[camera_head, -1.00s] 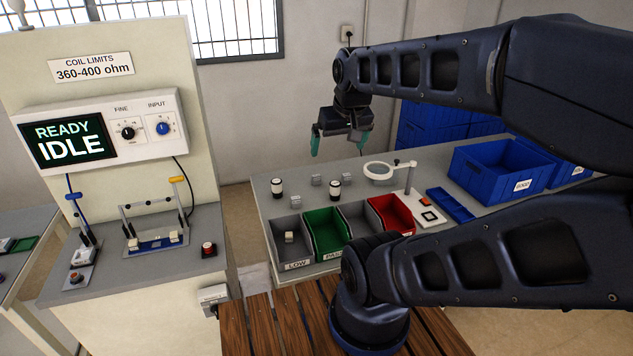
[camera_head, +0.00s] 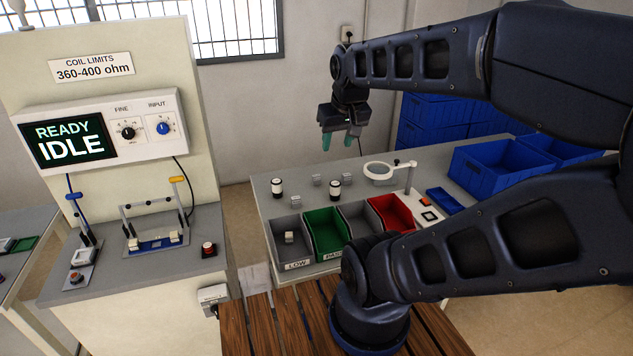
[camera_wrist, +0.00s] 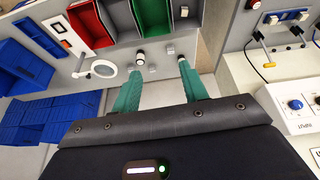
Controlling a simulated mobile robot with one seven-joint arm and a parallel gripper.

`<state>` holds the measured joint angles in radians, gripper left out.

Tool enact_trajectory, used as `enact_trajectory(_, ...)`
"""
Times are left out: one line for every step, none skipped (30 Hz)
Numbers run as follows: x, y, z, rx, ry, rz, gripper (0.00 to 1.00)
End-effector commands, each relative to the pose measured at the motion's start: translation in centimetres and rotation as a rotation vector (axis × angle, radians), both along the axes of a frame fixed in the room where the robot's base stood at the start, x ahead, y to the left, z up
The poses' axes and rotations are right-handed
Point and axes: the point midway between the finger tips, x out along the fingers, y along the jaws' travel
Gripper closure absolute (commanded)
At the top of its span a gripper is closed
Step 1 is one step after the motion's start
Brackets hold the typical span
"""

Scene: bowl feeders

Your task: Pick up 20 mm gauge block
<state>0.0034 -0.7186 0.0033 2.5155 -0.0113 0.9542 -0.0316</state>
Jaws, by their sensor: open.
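Several small grey metal blocks stand on the grey bench, among them one at the back (camera_head: 317,180), one beside it (camera_head: 335,181) and one nearer the bins (camera_head: 296,202). I cannot read which is the 20 mm gauge block. In the wrist view, small blocks show between the fingers (camera_wrist: 170,50) and by the left fingertip (camera_wrist: 152,69). My gripper (camera_head: 339,141) is open and empty, high above the back of the bench, apart from the blocks. Its teal fingers (camera_wrist: 160,68) also show in the wrist view.
Two black-and-white cylinders (camera_head: 277,187) (camera_head: 335,190) stand near the blocks. A ring magnifier (camera_head: 379,170) is to their right. Bins stand in front: LOW (camera_head: 294,254) with a small block inside, a green one (camera_head: 326,231), a red one (camera_head: 390,213). Blue crates (camera_head: 500,170) are at right.

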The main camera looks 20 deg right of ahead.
Motion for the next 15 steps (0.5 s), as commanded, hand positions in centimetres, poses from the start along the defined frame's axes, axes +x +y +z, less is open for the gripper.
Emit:
enact_trajectory(1.0, -0.1, 0.1, -0.015, 0.011, 0.019, 0.56)
enact_trajectory(1.6, -0.3, 0.2, -0.026, 0.018, 0.031, 0.56)
enact_trajectory(2.5, -0.4, 0.4, -0.041, 0.025, 0.053, 0.56)
enact_trajectory(3.2, -0.5, 0.5, -0.053, 0.032, 0.068, 0.56)
enact_trajectory(3.9, -0.7, 0.6, -0.066, 0.039, 0.086, 0.56)
enact_trajectory(4.9, -0.8, 0.7, -0.082, 0.047, 0.108, 0.56)
enact_trajectory(5.6, -1.0, 0.7, -0.095, 0.054, 0.126, 0.56)
enact_trajectory(6.4, -1.1, 0.8, -0.107, 0.061, 0.142, 0.56)
enact_trajectory(7.4, -1.2, 0.8, -0.122, 0.071, 0.165, 0.56)
enact_trajectory(8.1, -1.4, 0.8, -0.135, 0.078, 0.184, 0.56)
enact_trajectory(8.9, -1.5, 0.8, -0.147, 0.085, 0.200, 0.56)
enact_trajectory(9.9, -1.6, 0.7, -0.161, 0.096, 0.224, 0.56)
enact_trajectory(10.7, -1.8, 0.7, -0.172, 0.102, 0.240, 0.56)
enact_trajectory(11.5, -1.9, 0.6, -0.185, 0.109, 0.260, 0.56)
enact_trajectory(12.5, -2.0, 0.4, -0.199, 0.119, 0.283, 0.56)
